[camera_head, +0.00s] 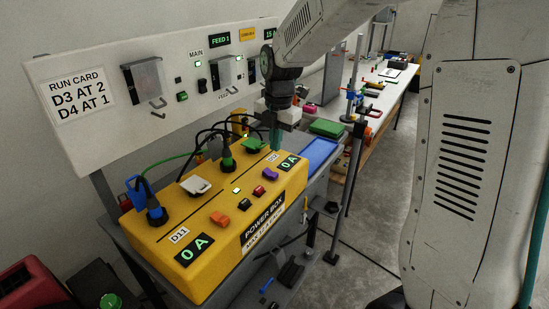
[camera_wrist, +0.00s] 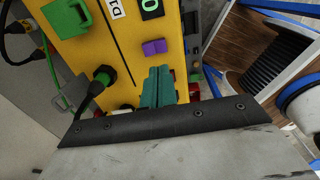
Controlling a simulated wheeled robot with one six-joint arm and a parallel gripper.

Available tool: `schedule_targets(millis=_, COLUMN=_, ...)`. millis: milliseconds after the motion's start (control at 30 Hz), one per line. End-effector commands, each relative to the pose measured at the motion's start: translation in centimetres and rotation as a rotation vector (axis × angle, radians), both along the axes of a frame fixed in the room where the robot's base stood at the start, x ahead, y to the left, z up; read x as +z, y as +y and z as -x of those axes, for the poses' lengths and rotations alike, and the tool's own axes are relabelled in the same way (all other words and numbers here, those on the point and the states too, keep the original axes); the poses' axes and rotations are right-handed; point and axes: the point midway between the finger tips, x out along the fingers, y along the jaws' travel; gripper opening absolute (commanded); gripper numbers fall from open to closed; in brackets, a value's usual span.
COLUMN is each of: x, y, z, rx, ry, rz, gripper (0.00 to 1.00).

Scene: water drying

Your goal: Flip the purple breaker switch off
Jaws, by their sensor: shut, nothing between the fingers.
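The yellow power box (camera_head: 165,237) stands on a grey cart, with a row of coloured breaker switches along its top. The purple switch (camera_head: 270,174) is at the right end of that row, near the far 0 A display. In the wrist view the purple switch (camera_wrist: 154,47) lies just beyond my fingertips. My gripper (camera_head: 276,146) points down over the far end of the box, its teal fingers together and empty. The fingers also show in the wrist view (camera_wrist: 158,72), close to the purple switch with a small gap in the picture. I cannot tell which way the switch is set.
Plugs with cables, including a green-ringed one (camera_head: 227,158) and a blue one (camera_head: 155,212), stand up from the box. Orange (camera_head: 219,219) and dark red (camera_head: 258,191) switches share the row. A white panel (camera_head: 120,65) stands behind. A blue tray (camera_head: 318,153) lies beyond the box.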

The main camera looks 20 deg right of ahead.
Motion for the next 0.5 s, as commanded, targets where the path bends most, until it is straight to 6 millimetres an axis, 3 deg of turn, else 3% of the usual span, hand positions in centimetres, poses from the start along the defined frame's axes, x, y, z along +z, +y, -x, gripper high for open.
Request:
schedule_targets(millis=200, x=4.0, y=-0.3, z=0.4, rx=0.000, ry=-0.003, rz=0.001, gripper=0.00)
schedule_targets(millis=500, x=5.6, y=-0.4, z=0.6, rx=0.000, ry=-0.001, rz=0.000, gripper=0.00)
